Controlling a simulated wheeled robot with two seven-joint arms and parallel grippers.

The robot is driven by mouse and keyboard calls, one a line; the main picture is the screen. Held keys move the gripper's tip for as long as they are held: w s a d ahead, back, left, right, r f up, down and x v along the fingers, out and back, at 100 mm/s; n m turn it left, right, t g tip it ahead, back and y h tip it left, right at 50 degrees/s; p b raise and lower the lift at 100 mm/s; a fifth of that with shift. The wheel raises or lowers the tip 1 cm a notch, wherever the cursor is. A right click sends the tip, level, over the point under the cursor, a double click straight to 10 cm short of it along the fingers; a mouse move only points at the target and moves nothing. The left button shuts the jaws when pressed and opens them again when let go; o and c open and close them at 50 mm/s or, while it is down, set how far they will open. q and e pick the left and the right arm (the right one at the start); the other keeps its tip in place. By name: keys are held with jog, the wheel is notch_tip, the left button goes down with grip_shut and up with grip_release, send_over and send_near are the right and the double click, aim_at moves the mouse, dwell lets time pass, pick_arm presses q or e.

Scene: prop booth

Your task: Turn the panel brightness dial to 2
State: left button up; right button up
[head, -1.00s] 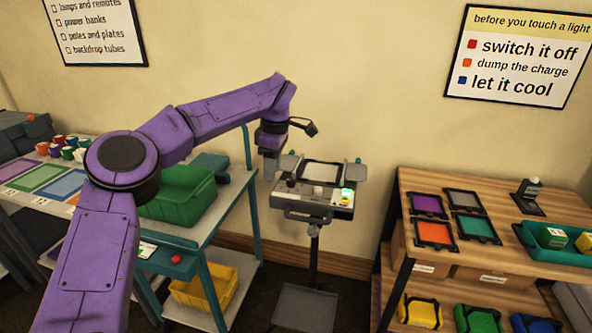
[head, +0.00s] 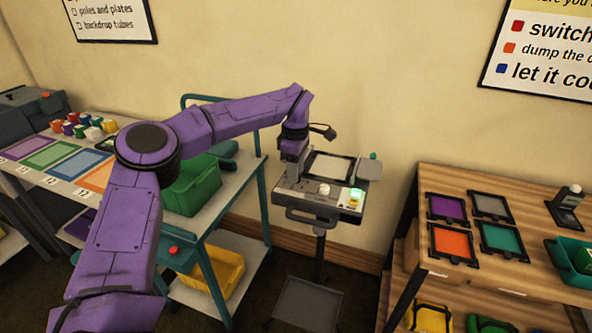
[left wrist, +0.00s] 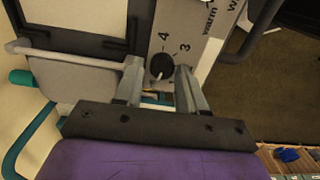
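The light panel's control box (head: 308,199) stands on a pole against the wall, with a pale square plate (head: 328,167) above it. My left gripper (head: 291,172) is over the box's left end in the head view. In the left wrist view, a round black dial (left wrist: 162,66) sits on the grey face, with 4 and 3 printed beside it. A small pale mark shows at its lower edge. My left gripper (left wrist: 160,72) is open, with one finger on each side of the dial. Contact cannot be told. The dial is not distinguishable in the head view. My right gripper is out of view.
A white knob (head: 324,190) and a lit green display (head: 356,195) are on the box. A teal-framed cart with a green bin (head: 192,187) and a yellow bin (head: 216,270) stands left. A wooden shelf (head: 470,190) with coloured square frames stands right.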

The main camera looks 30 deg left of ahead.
pick_arm(q)
jog(key=shift+f, duration=0.3)
jog(key=shift+s, duration=0.15)
grip_shut()
